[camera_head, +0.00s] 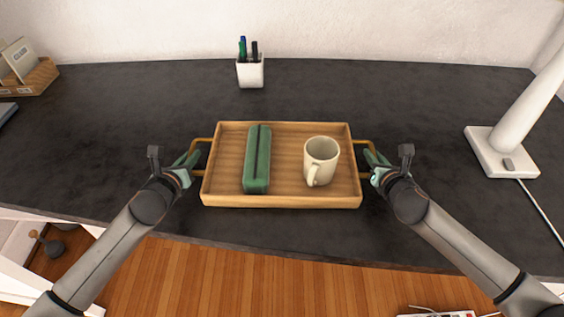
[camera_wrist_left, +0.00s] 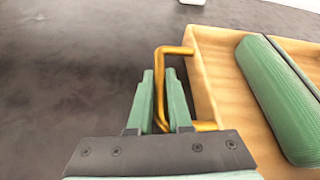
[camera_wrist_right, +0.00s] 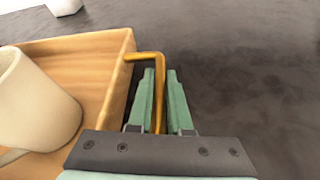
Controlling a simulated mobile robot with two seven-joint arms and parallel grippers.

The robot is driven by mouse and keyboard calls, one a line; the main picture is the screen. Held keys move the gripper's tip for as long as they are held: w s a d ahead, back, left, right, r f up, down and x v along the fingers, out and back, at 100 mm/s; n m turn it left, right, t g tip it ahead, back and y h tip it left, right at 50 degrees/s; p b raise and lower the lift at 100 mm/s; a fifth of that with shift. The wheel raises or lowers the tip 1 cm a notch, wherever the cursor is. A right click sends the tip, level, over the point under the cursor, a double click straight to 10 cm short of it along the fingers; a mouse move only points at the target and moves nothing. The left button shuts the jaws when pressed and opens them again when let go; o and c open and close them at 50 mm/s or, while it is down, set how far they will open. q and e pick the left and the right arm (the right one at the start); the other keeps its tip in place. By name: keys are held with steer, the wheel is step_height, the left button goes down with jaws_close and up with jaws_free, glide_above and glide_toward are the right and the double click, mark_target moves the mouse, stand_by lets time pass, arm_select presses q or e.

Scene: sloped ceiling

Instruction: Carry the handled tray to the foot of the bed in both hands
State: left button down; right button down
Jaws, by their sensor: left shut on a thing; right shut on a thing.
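The wooden tray (camera_head: 282,201) with brass side handles stands on the dark desk near its front edge. It holds a green ribbed case (camera_head: 257,160) on its left side and a cream mug (camera_head: 320,160) on its right. My left gripper (camera_head: 190,160) is shut on the left handle, and its green fingers (camera_wrist_left: 160,95) flank the brass bar (camera_wrist_left: 160,65). My right gripper (camera_head: 374,160) is shut on the right handle, whose bar (camera_wrist_right: 158,75) runs between the fingers (camera_wrist_right: 161,95). I cannot tell whether the tray is lifted clear of the desk.
A white pen cup (camera_head: 250,72) stands behind the tray. The desk (camera_head: 120,110) is clear around the tray. A power strip (camera_head: 437,314) lies on the wooden floor below.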

arm_select(q)
steer(key=shift+r, duration=0.25)
arm_select(e)
steer(key=shift+r, duration=0.3)
